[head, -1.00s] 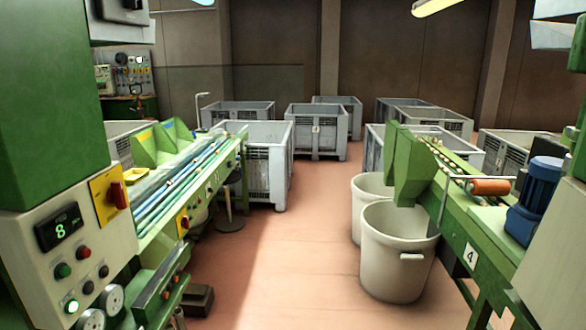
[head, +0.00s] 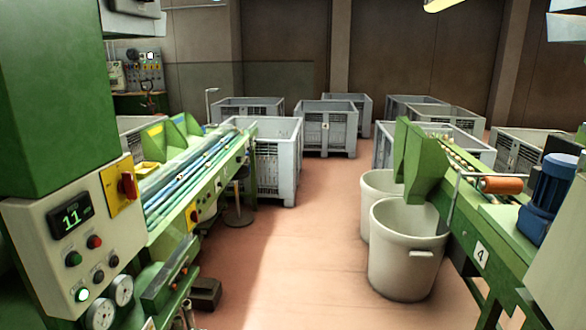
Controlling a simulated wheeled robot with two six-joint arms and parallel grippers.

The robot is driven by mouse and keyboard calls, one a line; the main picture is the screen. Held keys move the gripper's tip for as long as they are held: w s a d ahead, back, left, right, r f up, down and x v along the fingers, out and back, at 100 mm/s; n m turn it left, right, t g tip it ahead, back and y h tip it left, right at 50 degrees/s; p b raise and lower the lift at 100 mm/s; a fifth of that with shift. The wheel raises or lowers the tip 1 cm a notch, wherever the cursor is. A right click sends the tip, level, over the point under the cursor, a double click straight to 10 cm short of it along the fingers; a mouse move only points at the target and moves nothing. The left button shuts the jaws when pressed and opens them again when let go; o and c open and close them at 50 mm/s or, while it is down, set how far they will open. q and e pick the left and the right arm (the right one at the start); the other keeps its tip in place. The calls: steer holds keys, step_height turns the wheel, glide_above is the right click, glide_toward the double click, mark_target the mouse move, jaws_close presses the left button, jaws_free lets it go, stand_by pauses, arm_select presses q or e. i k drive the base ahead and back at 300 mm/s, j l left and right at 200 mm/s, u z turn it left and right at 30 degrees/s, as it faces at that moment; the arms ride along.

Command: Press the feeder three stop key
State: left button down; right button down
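A pale control panel (head: 45,265) on a green machine stands at the left. It carries a display (head: 70,215) reading 11. Below the display are a red button (head: 94,241), a dark green button (head: 73,258), two dark buttons (head: 113,261) and a lit green button (head: 82,295). A red switch (head: 127,185) on a yellow plate sits at its upper right. A small red control on a yellow plate (head: 194,215) is on the green feeder with blue rods (head: 195,175). I cannot read a number three on any of these. Neither of my grippers is in view.
A green conveyor with a plate marked 4 (head: 480,253) and a blue motor (head: 549,185) stands at the right. Two pale tubs (head: 405,265) stand beside it. Several grey crates (head: 326,128) fill the back. The reddish floor (head: 295,250) between the machines is clear.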

mark_target(96, 242)
steer(key=u, duration=1.25)
